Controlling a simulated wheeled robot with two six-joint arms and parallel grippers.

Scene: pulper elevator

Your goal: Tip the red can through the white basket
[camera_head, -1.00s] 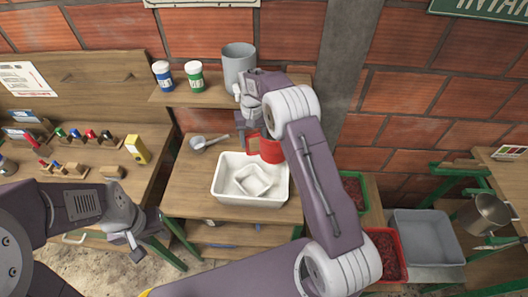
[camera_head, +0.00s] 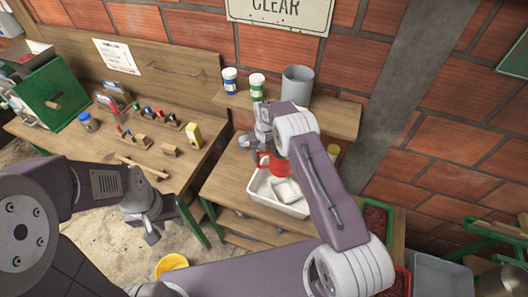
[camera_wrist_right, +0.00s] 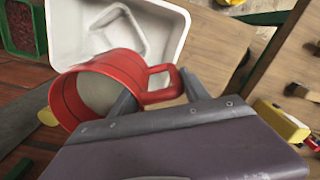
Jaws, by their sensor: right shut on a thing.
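The red can (camera_head: 280,164) has a side handle and hangs over the back part of the white basket (camera_head: 262,190). My right gripper (camera_wrist_right: 152,88) is shut on its handle; in the head view my right gripper (camera_head: 260,148) is partly covered by my arm. In the right wrist view the red can (camera_wrist_right: 105,90) shows a pale grey inside, and its mouth overlaps the near rim of the white basket (camera_wrist_right: 168,35). I cannot tell what it holds or its exact tilt. My left gripper (camera_head: 150,230) is empty, away from the basket, its jaws unclear.
A grey pot (camera_head: 297,86), a green-labelled jar (camera_head: 257,87) and a blue-labelled jar (camera_head: 230,82) stand on the shelf behind. A smaller white square piece (camera_head: 287,190) lies in the basket. A yellow bucket (camera_head: 172,264) is on the floor. Red-filled crates are at right.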

